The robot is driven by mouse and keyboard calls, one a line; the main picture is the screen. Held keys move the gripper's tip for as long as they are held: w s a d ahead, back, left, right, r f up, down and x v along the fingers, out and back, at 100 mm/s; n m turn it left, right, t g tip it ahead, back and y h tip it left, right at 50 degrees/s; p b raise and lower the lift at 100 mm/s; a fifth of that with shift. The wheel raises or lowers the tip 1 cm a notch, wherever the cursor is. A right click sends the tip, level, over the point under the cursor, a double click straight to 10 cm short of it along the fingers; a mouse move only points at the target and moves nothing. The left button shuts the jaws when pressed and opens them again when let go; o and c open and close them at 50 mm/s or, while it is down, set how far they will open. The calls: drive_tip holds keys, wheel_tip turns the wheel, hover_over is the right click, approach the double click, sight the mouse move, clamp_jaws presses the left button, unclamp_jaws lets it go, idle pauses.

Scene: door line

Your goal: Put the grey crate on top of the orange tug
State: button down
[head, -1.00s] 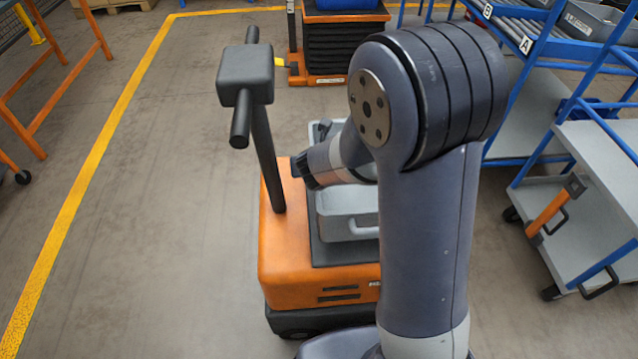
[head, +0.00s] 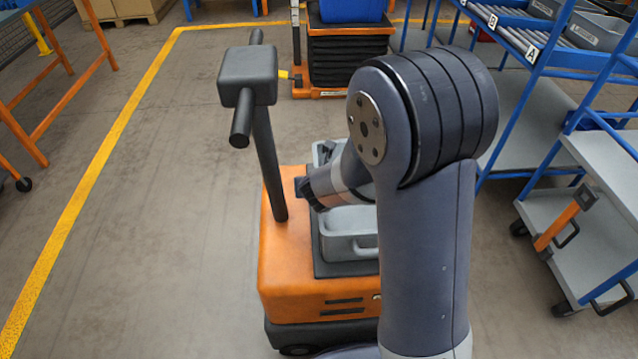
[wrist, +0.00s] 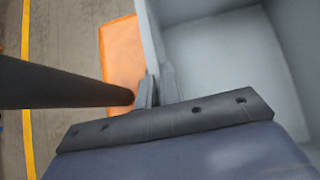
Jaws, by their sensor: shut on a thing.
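The grey crate (head: 349,243) is an open bin over the black deck pad of the orange tug (head: 285,265). It looks level and low on the pad, but I cannot tell whether its bottom touches. My fingertips are hard to see in the head view. The tug's orange body (wrist: 121,62) shows beside the crate in the wrist view.
The tug's black steering post (head: 266,150) rises just left of the crate; in the wrist view its dark bar (wrist: 60,84) is close to my gripper. A blue rack (head: 530,60) and a grey cart (head: 580,230) stand at the right.

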drive_tip(key=c, duration=1.6)
unclamp_jaws()
drive_tip(key=shift+r, duration=0.1)
drive_tip(key=shift+s+r+p, duration=0.2)
drive_tip(key=shift+r+p, duration=0.1)
drive_tip(key=shift+p, duration=0.05)
drive_tip(key=p+v, duration=0.4)
drive_tip(key=v, duration=0.7)
drive_tip(key=shift+s, duration=0.2)
